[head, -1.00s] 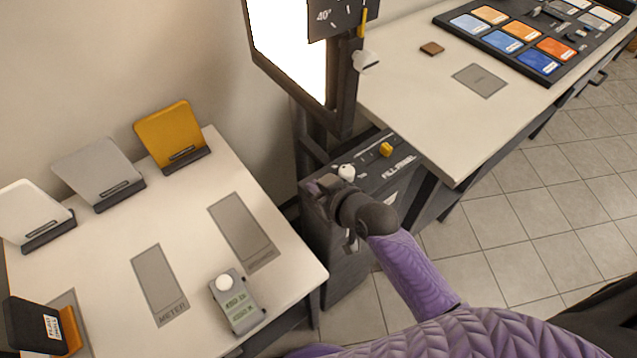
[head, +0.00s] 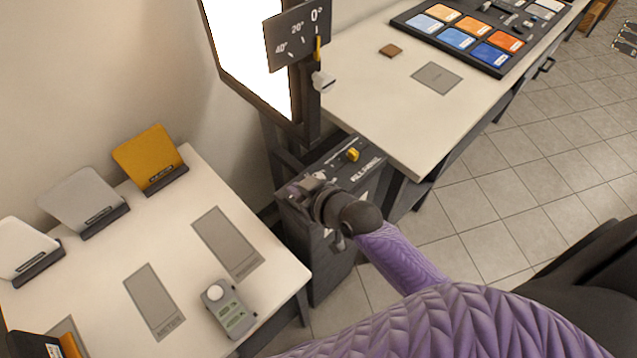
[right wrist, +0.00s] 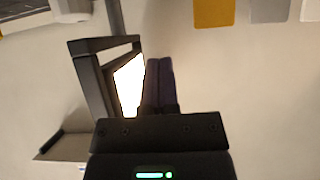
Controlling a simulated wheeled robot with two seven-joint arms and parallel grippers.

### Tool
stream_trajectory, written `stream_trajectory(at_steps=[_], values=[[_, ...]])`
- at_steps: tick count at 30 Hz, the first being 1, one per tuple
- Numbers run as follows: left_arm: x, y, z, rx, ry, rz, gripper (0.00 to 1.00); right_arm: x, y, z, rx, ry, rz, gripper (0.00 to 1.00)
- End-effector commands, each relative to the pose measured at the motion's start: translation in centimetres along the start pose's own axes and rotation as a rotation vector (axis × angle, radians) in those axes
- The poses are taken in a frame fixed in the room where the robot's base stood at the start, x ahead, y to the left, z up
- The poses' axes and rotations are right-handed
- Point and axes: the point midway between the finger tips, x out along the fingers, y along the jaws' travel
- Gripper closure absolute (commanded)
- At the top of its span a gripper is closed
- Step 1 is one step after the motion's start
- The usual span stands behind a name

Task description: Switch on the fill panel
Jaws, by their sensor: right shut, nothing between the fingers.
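The dark control box labelled FILL PANEL (head: 372,172) stands between the two tables, with a yellow knob (head: 352,154) on its top. My right gripper (head: 300,188) is shut and empty over the near left end of the box top, hiding that part of it. I cannot tell whether its fingers touch the box. The tall light panel (head: 247,62) glows white above in its dark frame, and also shows lit in the right wrist view (right wrist: 128,84). The shut fingers (right wrist: 159,82) point up that view. My left gripper is out of view.
A tilt scale (head: 297,35) with a yellow pointer and a white knob (head: 323,82) sit on the panel's frame. The left table holds a meter (head: 231,308) and several upright cards. The right table carries a swatch board (head: 465,35).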

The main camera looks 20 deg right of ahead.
Motion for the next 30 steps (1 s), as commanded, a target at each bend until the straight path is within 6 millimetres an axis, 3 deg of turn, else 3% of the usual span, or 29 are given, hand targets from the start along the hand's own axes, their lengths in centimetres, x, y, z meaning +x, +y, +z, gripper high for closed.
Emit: stream_trajectory(at_steps=[1,6,12,28,30], values=[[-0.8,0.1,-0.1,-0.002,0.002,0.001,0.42,-1.5,0.0,-0.4,-0.001,-0.004,0.000,1.00],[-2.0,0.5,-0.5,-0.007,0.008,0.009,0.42,-5.2,0.0,-1.3,-0.002,-0.004,0.000,1.00],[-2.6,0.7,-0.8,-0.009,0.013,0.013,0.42,-7.9,0.0,-1.9,0.000,-0.005,0.000,1.00],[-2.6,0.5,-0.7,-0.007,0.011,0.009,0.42,-8.4,0.0,-2.0,0.001,-0.004,0.000,1.00],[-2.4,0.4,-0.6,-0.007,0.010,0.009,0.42,-8.2,0.1,-1.3,0.004,-0.015,0.004,1.00]])
